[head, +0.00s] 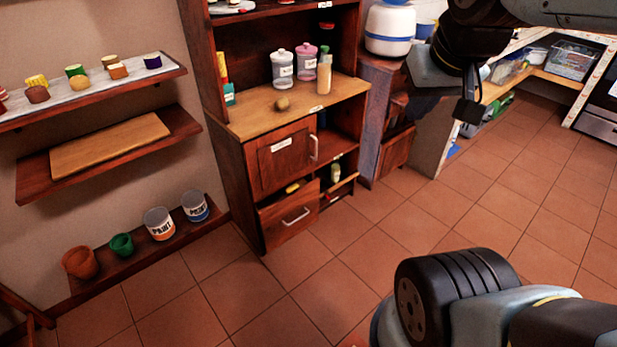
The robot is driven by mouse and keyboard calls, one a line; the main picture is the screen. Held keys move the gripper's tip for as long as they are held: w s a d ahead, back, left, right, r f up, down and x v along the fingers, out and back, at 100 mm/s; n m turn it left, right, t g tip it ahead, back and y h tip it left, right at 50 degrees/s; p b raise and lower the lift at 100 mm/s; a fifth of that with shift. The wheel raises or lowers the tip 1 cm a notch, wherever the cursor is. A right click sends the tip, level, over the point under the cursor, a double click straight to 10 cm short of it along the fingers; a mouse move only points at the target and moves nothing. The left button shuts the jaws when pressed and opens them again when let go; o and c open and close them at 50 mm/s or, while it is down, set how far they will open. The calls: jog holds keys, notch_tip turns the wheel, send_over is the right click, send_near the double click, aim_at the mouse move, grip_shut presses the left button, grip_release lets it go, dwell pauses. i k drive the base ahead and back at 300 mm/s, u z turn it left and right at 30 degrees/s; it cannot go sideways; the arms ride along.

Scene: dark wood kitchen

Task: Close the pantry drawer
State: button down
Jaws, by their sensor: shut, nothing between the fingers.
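The pantry drawer (282,229) is at the bottom left of the wooden pantry cabinet in the head view. It has a wooden front and a pale bar handle (295,217). It stands partly pulled out, and a yellow item (294,187) shows inside over its front. My gripper (468,109) is at the upper right, pointing down. It is shut and empty, well apart from the drawer to its right and higher in the picture. The fingertips are small and dark, so their detail is hard to see.
A closed cabinet door (283,160) is above the drawer, with an open shelf niche (338,170) beside it. Jars and a bottle stand on the cabinet counter (258,122). Wall shelves with pots and paint cans (160,224) are at left. The tiled floor (335,255) before the drawer is clear.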

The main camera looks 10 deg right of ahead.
aim_at(282, 216)
jog(key=u, duration=0.05)
jog(key=i, duration=0.95)
jog(key=z, duration=0.1)
